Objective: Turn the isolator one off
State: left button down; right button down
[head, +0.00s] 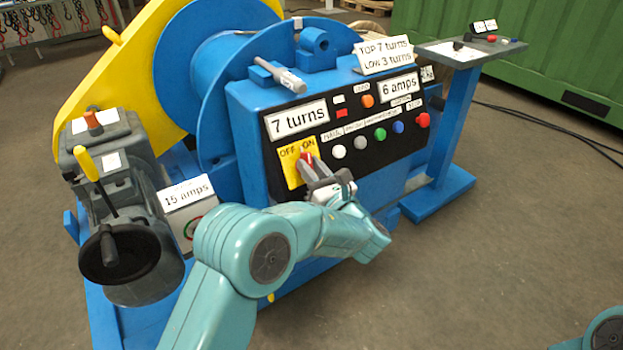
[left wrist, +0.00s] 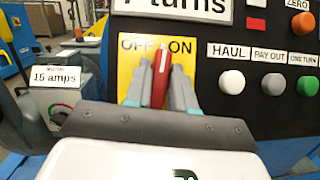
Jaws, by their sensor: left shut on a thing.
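The isolator is a red handle (left wrist: 160,82) on a yellow plate marked OFF on the left and ON on the right. The yellow plate (head: 291,171) sits at the lower left of the black control panel. In the left wrist view the handle stands nearly upright, its white-marked tip between the two words and close to ON. My left gripper (head: 310,166) is shut on the red handle, with a finger on each side of it (left wrist: 161,95).
Right of the isolator are the white haul button (left wrist: 232,83), a grey pay out button (left wrist: 273,84) and a red button (head: 422,120). A grey motor unit with a handwheel (head: 119,256) stands left. A side stand (head: 451,135) is at right; open floor lies in front.

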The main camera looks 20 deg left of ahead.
pick_arm(q)
jog(key=n+g+y, duration=0.1)
jog(key=n, duration=0.1)
jog(key=n+g, duration=0.1)
jog(key=n, duration=0.1)
jog(key=shift+w+d+g+y+b, duration=0.1)
jog(key=shift+g+y+b, duration=0.2)
jog(key=shift+y+b, duration=0.1)
jog(key=n+g+y, duration=0.1)
jog(key=n, duration=0.1)
jog(key=shift+n, duration=0.4)
jog(key=n+g+p, duration=0.1)
jog(key=n+g, duration=0.1)
jog(key=n, duration=0.1)
jog(key=shift+r+n, duration=0.15)
jog(key=shift+n, duration=0.15)
jog(key=shift+n+g+p, duration=1)
jog(key=shift+n+g, duration=0.6)
jog(key=shift+n, duration=0.7)
jog(key=c, duration=1)
grip_release()
jog(key=shift+c, duration=0.2)
